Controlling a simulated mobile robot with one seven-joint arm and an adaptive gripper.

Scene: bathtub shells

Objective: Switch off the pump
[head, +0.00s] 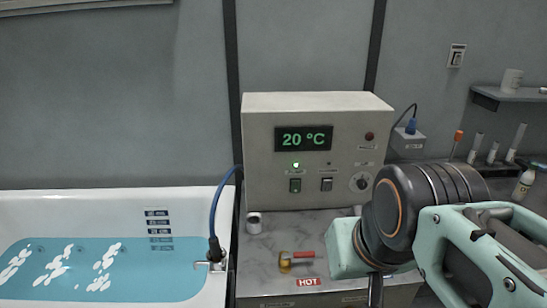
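A beige control box (260,150) stands on the counter against the wall. Its display (303,138) reads 20 °C in green. The panel labels are too small to read, so I cannot tell which switch belongs to the pump. My gripper (375,290) is at the lower right, in front of and below the box, apart from the switches. Its fingers are mostly hidden.
A bathtub (110,200) with blue water and white shells is at left. A blue hose (214,215) runs from the box to its rim.

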